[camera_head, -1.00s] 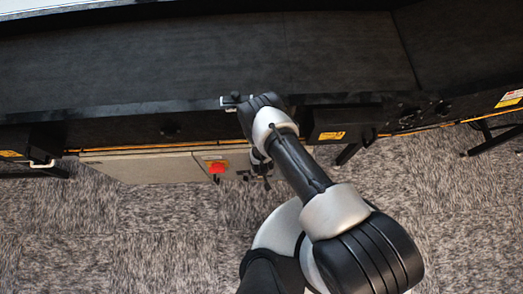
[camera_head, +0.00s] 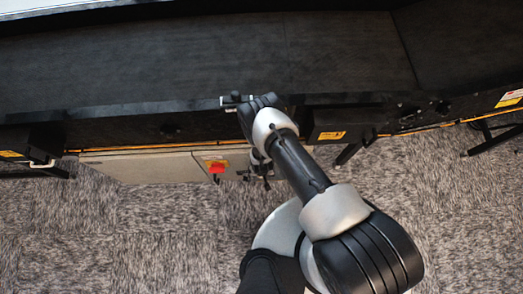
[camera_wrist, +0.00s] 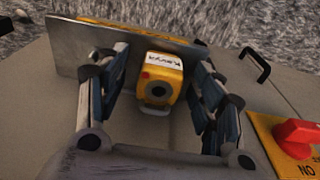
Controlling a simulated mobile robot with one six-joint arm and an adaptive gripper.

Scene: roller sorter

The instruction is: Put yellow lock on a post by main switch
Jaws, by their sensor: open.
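The yellow lock (camera_wrist: 155,84) shows in the wrist view, with a white label on it and a dark round keyhole face. It sits between the two fingers of my gripper (camera_wrist: 158,75), close against a grey metal plate (camera_wrist: 120,38). My gripper is open, with a visible gap on each side of the lock. The main switch is a red knob (camera_wrist: 296,139) on a yellow plate at the right. It also shows in the head view (camera_head: 217,167), just left of my gripper (camera_head: 260,172).
A grey cabinet (camera_head: 140,166) carries the switch under the black conveyor (camera_head: 180,60). A black handle (camera_wrist: 256,64) stands out from the cabinet in the wrist view. Black conveyor side boxes (camera_head: 345,118) are near my arm. Carpet floor (camera_head: 150,235) in front is open.

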